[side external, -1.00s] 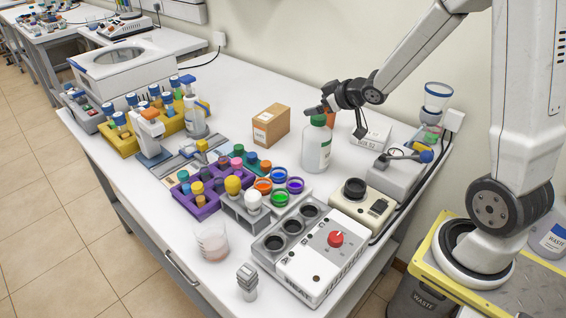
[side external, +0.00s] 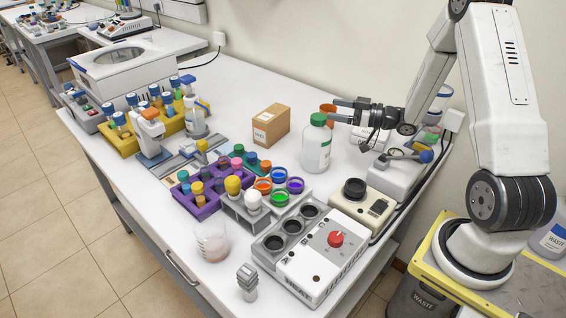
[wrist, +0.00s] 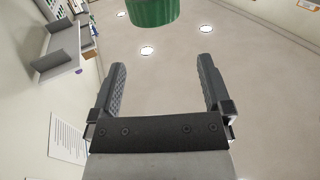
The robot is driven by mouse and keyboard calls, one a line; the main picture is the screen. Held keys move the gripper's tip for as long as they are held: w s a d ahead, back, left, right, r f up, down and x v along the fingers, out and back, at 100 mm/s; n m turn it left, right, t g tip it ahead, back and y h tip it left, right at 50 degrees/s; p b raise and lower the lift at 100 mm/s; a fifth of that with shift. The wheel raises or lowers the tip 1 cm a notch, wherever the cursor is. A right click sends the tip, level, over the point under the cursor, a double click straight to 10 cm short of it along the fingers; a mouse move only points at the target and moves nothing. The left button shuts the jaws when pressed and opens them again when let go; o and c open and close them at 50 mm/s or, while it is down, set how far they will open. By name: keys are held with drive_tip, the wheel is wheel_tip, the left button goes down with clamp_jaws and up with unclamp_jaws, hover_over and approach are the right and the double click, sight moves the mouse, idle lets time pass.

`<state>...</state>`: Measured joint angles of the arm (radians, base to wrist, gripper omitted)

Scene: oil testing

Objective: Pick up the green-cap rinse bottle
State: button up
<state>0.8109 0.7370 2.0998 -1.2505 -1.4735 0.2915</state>
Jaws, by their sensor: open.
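The rinse bottle (side external: 316,150) is white with a green cap and a green-marked label. It stands upright on the white bench, behind the heater block. Its ribbed green cap (wrist: 152,11) shows at the top of the wrist view, ahead of the fingertips and not between them. My gripper (side external: 337,110) is just right of the cap at about cap height in the side view. Its two fingers (wrist: 161,62) are apart with nothing between them. I cannot tell from the side view whether a fingertip touches the cap.
A cardboard box (side external: 271,127) stands left of the bottle, and an orange container (side external: 328,108) behind it. A heater block (side external: 310,255) with a red knob, a beige device (side external: 362,195) and open coloured jars (side external: 279,175) lie in front. Bare bench lies between box and bottle.

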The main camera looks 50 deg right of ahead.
sight(319, 116)
wheel_tip(319, 116, down, 4)
drive_tip(key=shift+f, duration=0.1)
drive_tip(key=shift+w, duration=0.1)
drive_tip(key=shift+x, duration=2.45)
clamp_jaws()
